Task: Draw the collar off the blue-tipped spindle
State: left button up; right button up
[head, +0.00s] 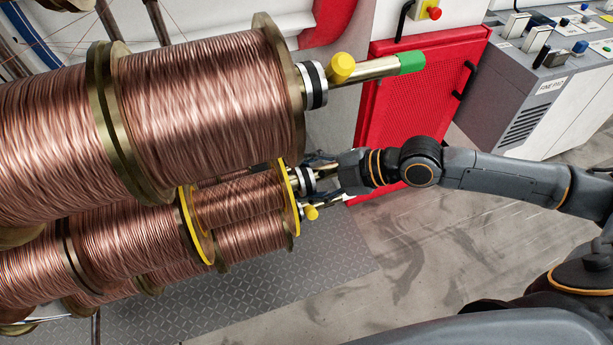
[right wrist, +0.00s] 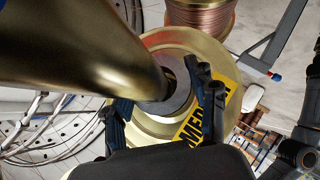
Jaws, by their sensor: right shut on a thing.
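The lower spindle carries a black and silver collar (head: 308,181) with a yellow knob (head: 311,212), up against the yellow-rimmed spool flange (head: 290,200). My right gripper (head: 322,176) is shut on this collar from the right. In the right wrist view the gripper's dark fingers (right wrist: 162,108) lie on both sides of a grey ring (right wrist: 180,100), around the thick brass-coloured spindle (right wrist: 85,45). The tip of this spindle is hidden behind my gripper in the head view, so I cannot see its colour. My left gripper is not in view.
Above, a green-tipped spindle (head: 410,62) sticks out with its own collar (head: 313,85) and yellow knob (head: 341,67). Large copper-wire spools (head: 205,110) fill the left. A red cabinet (head: 410,105) stands behind my right arm. The floor (head: 420,270) below is clear.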

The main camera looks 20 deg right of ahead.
aim_at(325, 175)
jog(key=shift+w+d+f+b, duration=0.1)
jog(key=shift+d+b, duration=1.5)
jog(key=shift+d, duration=0.3)
jog(key=shift+c, duration=0.2)
jog(key=d+b, duration=0.4)
jog(key=b, duration=0.1)
jog(key=shift+w+d, duration=0.1)
jog(key=shift+d, duration=0.25)
jog(key=shift+d+r+b, duration=0.25)
jog(key=shift+r+b, duration=0.05)
jog(key=shift+d+f+b, duration=0.15)
jog(key=shift+d+b, duration=0.2)
jog(key=shift+b, duration=0.25)
jog(key=d+b, duration=0.5)
jog(key=b, duration=0.1)
jog(key=shift+w, duration=0.1)
jog(key=d+b, duration=0.3)
jog(key=b, duration=0.1)
jog(key=shift+d+r, duration=0.15)
jog(key=shift+r, duration=0.05)
